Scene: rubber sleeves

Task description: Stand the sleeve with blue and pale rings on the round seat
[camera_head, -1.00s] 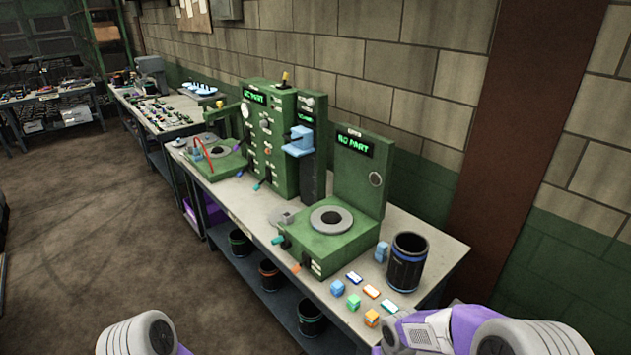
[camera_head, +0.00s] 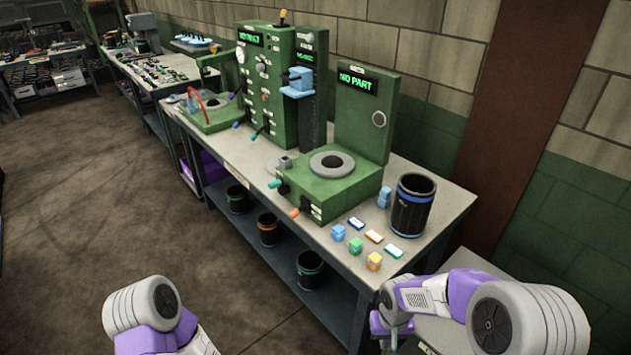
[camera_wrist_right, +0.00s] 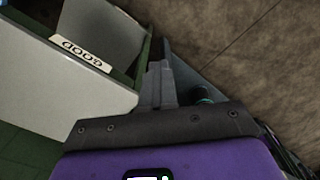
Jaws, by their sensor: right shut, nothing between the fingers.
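A black upright sleeve (camera_head: 412,208) with a blue ring and a paler ring near its top stands at the right end of the bench. The round seat (camera_head: 316,170) is a grey ring with a dark centre on top of a green fixture, left of the sleeve. Nothing stands on it. My right gripper (camera_head: 393,345) is low in the head view, in front of the bench's near right end and apart from the sleeve. Its fingers are shut and empty in the right wrist view (camera_wrist_right: 157,80). My left arm shows at the lower left; its gripper is out of view.
A display reading NO PART (camera_head: 358,79) rises behind the seat. Small coloured blocks (camera_head: 355,245) lie before the sleeve. Several dark ringed cylinders (camera_head: 310,268) stand on the lower shelf. A pale box labelled GOOD (camera_wrist_right: 100,35) shows in the wrist view.

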